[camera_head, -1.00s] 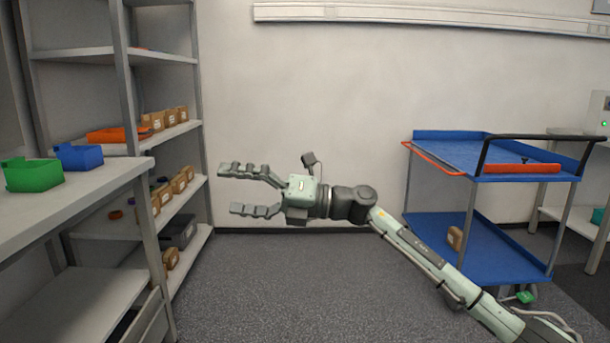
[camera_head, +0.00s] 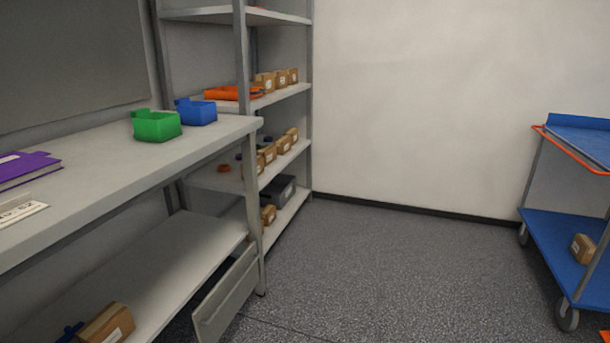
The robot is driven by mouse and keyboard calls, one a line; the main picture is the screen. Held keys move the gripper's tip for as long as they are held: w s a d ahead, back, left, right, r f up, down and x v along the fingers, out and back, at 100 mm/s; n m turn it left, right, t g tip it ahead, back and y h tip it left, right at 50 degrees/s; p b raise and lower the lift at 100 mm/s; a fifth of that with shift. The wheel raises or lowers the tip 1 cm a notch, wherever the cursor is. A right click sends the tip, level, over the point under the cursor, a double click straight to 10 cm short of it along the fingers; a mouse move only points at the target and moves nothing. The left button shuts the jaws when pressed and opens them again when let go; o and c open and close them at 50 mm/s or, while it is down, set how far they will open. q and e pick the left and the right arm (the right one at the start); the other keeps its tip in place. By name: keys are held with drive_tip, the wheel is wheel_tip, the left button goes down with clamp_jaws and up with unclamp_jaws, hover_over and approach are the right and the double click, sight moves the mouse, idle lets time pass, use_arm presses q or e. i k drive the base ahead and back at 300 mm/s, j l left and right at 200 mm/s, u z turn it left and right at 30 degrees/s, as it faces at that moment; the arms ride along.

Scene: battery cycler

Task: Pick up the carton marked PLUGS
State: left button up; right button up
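Several small brown cartons with white labels are in view, and their print is too small to read, so I cannot tell which is marked PLUGS. Some cartons (camera_head: 278,79) stand in a row on the upper shelf of the grey rack. More cartons (camera_head: 283,144) stand on the shelf below, and another carton (camera_head: 268,215) is on the low shelf. One carton (camera_head: 583,248) lies on the cart's lower deck. A larger carton (camera_head: 108,325) is at the bottom left on the bench's lower shelf. Neither of my grippers is in view.
The bench top (camera_head: 90,178) holds a green bin (camera_head: 157,125), a blue bin (camera_head: 197,111) and a purple item (camera_head: 25,168). An orange tray (camera_head: 233,92) and a dark grey box (camera_head: 283,189) are on the rack. The blue cart (camera_head: 550,235) stands right. The floor between is clear.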

sight(283, 144)
drive_tip(key=i+z, duration=0.45)
drive_tip(key=i, duration=1.15)
drive_tip(key=i+l, duration=0.1)
drive_tip(key=i, duration=1.6)
drive_tip(key=i+u, duration=0.3)
drive_tip(key=i, duration=0.15)
drive_tip(key=i+l+u, duration=0.2)
drive_tip(key=i+u, duration=0.15)
drive_tip(key=i+l+u, duration=0.3)
drive_tip(key=i, duration=0.25)
